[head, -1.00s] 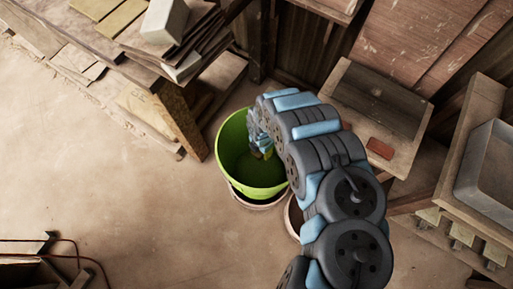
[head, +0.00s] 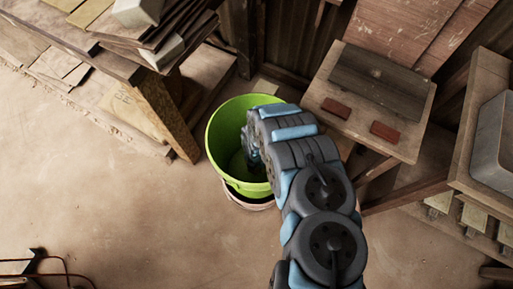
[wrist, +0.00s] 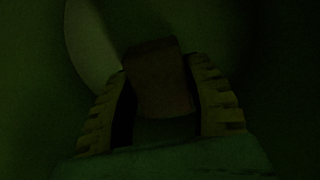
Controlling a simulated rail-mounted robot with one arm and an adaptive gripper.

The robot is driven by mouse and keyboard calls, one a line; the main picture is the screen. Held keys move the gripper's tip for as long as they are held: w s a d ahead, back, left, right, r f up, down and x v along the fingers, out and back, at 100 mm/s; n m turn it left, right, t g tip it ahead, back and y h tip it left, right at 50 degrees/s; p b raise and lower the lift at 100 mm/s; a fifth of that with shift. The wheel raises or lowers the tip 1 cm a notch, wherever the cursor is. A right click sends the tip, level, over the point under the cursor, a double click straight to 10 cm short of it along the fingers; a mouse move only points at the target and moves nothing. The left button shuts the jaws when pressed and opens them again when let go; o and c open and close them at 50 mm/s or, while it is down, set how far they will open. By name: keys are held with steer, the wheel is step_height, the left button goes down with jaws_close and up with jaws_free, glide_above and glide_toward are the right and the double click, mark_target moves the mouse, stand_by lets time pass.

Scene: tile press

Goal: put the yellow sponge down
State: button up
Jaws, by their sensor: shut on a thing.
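The sponge cannot be made out in the head view. Whether it touches the bucket's bottom cannot be told.
A wooden bench (head: 185,125) with stacked boards stands at the upper left. At the right is a small wooden table (head: 400,145) with two red blocks (head: 384,131), beside a bench with a grey basin (head: 495,140). The floor at lower left is largely clear.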

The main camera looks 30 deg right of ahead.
mark_target(257, 168)
steer(key=shift+d+f+b, duration=0.1)
steer(key=shift+f+b, duration=0.7)
steer(key=shift+f, duration=1.3)
steer(key=shift+f, duration=0.2)
steer(key=o, duration=1)
step_height(257, 168, up, 12)
steer(key=p, duration=0.7)
steer(key=shift+r, duration=0.2)
